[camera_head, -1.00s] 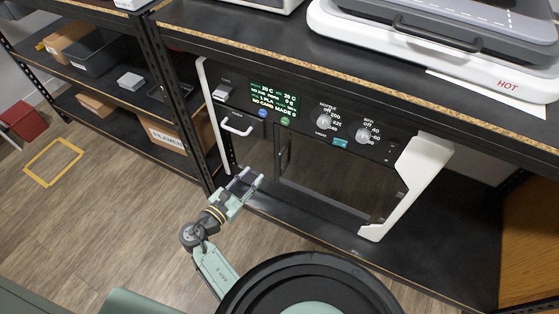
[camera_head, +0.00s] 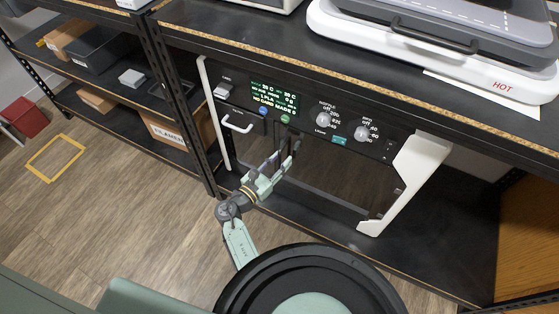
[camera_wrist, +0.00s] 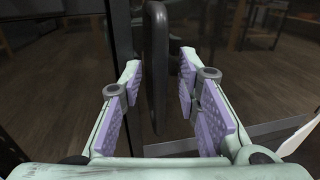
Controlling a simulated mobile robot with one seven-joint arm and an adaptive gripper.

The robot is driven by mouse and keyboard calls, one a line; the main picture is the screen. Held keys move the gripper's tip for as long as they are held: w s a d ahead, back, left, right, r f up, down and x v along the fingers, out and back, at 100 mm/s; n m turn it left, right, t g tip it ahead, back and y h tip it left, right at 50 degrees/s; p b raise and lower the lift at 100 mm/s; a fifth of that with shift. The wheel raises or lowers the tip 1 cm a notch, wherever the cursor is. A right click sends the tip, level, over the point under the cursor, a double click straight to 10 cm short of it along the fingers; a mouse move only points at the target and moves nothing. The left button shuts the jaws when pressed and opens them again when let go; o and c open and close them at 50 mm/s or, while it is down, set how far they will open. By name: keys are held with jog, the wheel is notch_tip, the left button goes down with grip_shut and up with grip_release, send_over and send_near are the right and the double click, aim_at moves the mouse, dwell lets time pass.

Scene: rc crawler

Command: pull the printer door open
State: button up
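The printer (camera_head: 404,190) stands on the bench shelf, with white side posts and a dark, glossy front door (camera_head: 345,180). The door looks shut. Its dark vertical handle (camera_wrist: 156,65) rises between my fingers in the wrist view. My gripper (camera_head: 281,158) is at the left part of the door in the head view, and it also shows in the wrist view (camera_wrist: 160,95). Its purple-padded fingers are open, one on each side of the handle, with gaps visible. In the head view, the fingers hide much of the handle.
A control panel with a lit screen (camera_head: 274,97) and two knobs is above the door. A white pull handle (camera_head: 237,124) is at its left. A shelf upright (camera_head: 180,95) stands left of the printer. The floor in front (camera_head: 130,220) is clear.

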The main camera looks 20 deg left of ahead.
jog(key=shift+c, duration=0.4)
grip_shut()
dwell(0.5)
